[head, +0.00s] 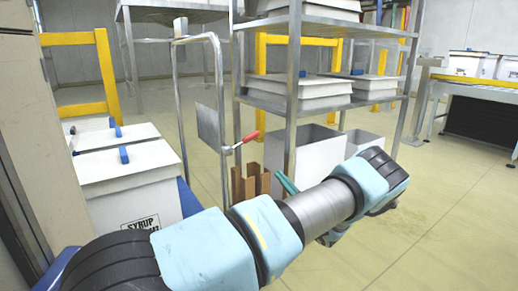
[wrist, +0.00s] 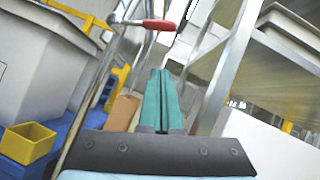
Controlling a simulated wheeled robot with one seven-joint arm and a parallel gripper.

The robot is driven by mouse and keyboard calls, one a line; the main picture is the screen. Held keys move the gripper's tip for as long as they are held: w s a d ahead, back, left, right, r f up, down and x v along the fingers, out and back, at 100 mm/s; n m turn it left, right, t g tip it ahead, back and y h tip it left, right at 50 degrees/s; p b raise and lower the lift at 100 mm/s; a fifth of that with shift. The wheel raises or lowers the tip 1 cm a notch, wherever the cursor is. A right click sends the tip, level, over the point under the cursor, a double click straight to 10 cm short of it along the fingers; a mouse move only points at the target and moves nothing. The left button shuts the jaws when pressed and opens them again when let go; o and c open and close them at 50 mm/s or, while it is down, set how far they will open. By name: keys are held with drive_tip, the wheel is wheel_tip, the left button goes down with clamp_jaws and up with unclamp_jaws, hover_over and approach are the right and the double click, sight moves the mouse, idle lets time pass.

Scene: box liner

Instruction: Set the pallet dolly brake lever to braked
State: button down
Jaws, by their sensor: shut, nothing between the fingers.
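The brake lever has a red grip (head: 247,137) and sticks out to the right from the tall metal push handle (head: 222,90) of the dolly. A grey plate (head: 208,127) is fixed beside it. The red grip also shows at the top of the wrist view (wrist: 160,25). My gripper (head: 283,178) is low and right of the lever in the head view, partly hidden behind my arm. In the wrist view its teal fingers (wrist: 160,75) are together and empty, pointing just below the red grip. They look apart from it.
A metal shelf rack (head: 293,95) with white lidded boxes stands close behind my gripper. Lidded white boxes (head: 130,180) sit at left. Brown cardboard pieces (head: 250,183) stand near the rack's foot. A yellow bin (wrist: 28,142) is at lower left. Open floor lies to the right.

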drive_tip(key=shift+a, duration=0.1)
drive_tip(key=s+r+b+x, duration=0.1)
drive_tip(key=r+b+x, duration=0.1)
drive_tip(key=x, duration=1)
drive_tip(key=shift+a+r, duration=0.2)
drive_tip(key=shift+r, duration=0.15)
drive_tip(key=shift+s+r, duration=0.1)
drive_tip(key=shift+r, duration=0.05)
